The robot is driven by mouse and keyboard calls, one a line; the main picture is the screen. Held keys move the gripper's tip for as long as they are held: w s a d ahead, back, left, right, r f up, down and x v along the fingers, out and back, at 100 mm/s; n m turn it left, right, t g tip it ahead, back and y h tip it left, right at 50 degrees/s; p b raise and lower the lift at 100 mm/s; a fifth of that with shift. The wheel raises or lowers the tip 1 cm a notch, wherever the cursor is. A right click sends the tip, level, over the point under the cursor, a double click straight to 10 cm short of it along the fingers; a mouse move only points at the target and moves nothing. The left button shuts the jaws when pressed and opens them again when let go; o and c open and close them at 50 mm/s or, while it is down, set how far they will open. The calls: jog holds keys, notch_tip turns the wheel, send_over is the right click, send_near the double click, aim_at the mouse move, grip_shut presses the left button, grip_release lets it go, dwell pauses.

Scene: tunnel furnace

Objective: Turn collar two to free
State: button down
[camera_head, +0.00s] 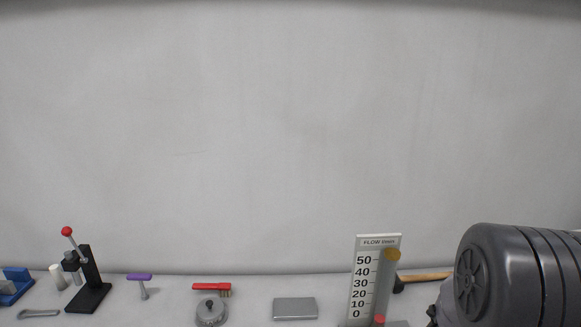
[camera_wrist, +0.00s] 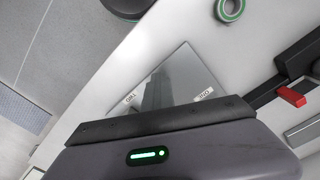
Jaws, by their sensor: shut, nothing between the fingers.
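In the wrist view my gripper (camera_wrist: 160,130) fills the bottom edge as a dark body with a green light. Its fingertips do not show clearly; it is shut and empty. A darker tapered shape on the plate may be a reflection. I cannot make out a collar or its setting in either view. My gripper is out of the head view.
The head view shows a press with a red knob (camera_head: 68,231), a purple-handled tool (camera_head: 139,277), a red brush (camera_head: 211,287), a round grey part (camera_head: 210,313), a grey block (camera_head: 295,308) and a flow gauge (camera_head: 362,280). The wrist view shows a green ring (camera_wrist: 231,8) and a red piece (camera_wrist: 292,96) on a black bar.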

jog(key=shift+s+d+b, duration=0.2)
jog(key=shift+d+b, duration=0.15)
jog(key=shift+s+d+b, duration=0.3)
jog(key=shift+d, duration=0.35)
jog(key=shift+s, duration=0.35)
notch_tip(320, 180, up, 6)
jog(key=p, duration=0.4)
